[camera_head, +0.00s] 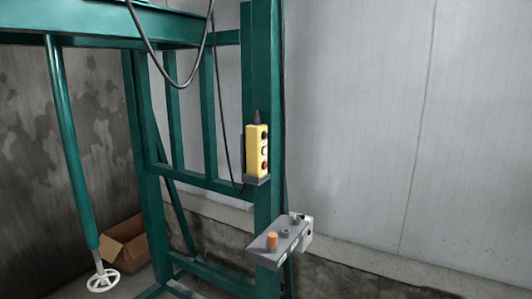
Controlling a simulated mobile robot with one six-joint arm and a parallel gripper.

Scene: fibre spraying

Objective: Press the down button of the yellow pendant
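The yellow pendant (252,150) stands upright against a green steel post, near the middle of the view. Its front carries a column of small round buttons: a dark one at the top, a pale one in the middle and a red one low down. The button markings are too small to read, so I cannot tell which is the down button. A dark cable gland (257,117) tops the pendant, and its foot is at a small grey ledge (257,180). My gripper is not in view.
Green frame posts (147,180) and a white handwheel (103,281) stand left. A cardboard box (125,242) lies behind. Space right of the post looks clear to the wall.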

